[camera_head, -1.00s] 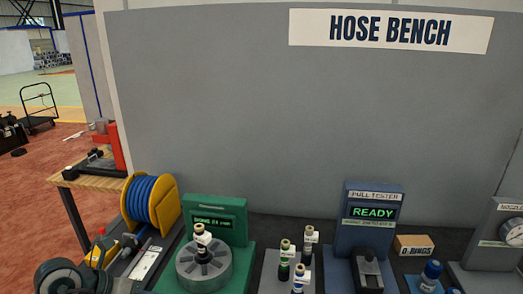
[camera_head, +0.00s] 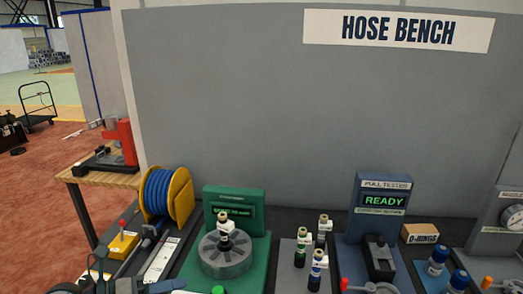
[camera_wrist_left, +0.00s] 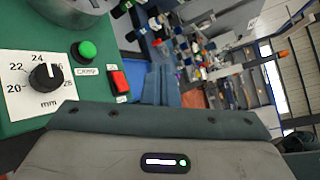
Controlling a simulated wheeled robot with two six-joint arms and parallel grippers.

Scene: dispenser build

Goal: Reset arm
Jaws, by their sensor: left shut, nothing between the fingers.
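My left gripper (camera_head: 165,286) shows only in part at the bottom edge of the head view, beside the front of the green crimping machine (camera_head: 254,250). It is shut and empty. A fitting (camera_head: 225,232) stands upright on the machine's round grey die head (camera_head: 225,262). My right gripper is not in view.
A blue hose reel (camera_head: 165,194) stands left of the machine. An O-rings box (camera_head: 420,233) and blue-capped bottles (camera_head: 437,260) are further right. A grey wall (camera_head: 330,110) closes the back.

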